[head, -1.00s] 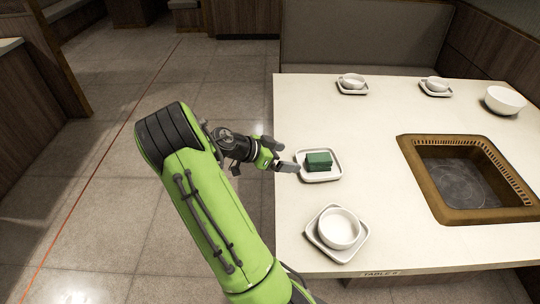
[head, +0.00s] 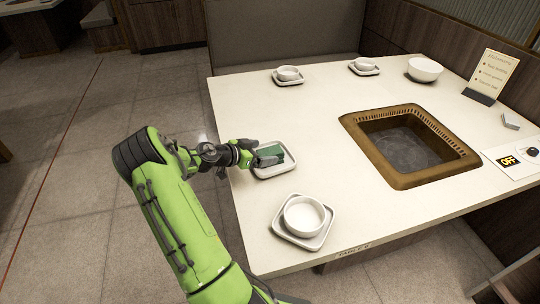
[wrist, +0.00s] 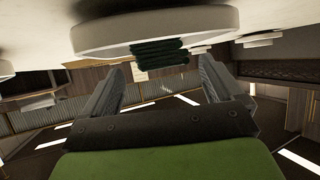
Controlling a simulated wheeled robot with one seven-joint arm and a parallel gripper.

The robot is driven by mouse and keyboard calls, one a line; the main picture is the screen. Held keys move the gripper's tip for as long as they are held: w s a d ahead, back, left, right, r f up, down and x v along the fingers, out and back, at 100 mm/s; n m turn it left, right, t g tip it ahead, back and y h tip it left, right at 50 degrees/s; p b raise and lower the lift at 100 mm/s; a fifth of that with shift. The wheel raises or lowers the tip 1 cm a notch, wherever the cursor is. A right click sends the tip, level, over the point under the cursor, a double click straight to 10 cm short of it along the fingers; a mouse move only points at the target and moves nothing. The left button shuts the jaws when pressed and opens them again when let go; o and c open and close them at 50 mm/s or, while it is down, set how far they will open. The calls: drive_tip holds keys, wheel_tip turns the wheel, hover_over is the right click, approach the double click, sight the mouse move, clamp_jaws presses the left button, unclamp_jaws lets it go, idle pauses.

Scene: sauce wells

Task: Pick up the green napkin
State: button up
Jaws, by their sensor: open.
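The green napkin (head: 273,152) is a folded stack lying on a small white square plate (head: 289,169) near the left edge of the table. My gripper (head: 268,158) is at the plate's left side, level with the napkin and partly covering it. In the wrist view the picture is upside down. There the napkin (wrist: 160,52) shows dark green under the pale plate (wrist: 100,38), lined up between the two fingers of my open gripper (wrist: 160,75). Nothing is held. I cannot tell whether a finger touches the napkin.
A white bowl on a square plate (head: 304,217) stands in front of the napkin's plate. A brown-framed well (head: 375,160) is sunk in the table to the right. Two small bowls (head: 288,73) (head: 364,65), a larger bowl (head: 425,69) and a menu sign (head: 491,78) stand farther back.

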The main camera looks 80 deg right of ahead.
sight(263, 153)
drive_tip(key=shift+x, duration=0.75)
drive_tip(key=shift+c, duration=0.3)
drive_tip(key=c, duration=1.2)
drive_tip(key=shift+o, duration=0.2)
wheel_tip(263, 153, up, 10)
drive_tip(key=p, duration=0.2)
drive_tip(key=shift+p, duration=0.35)
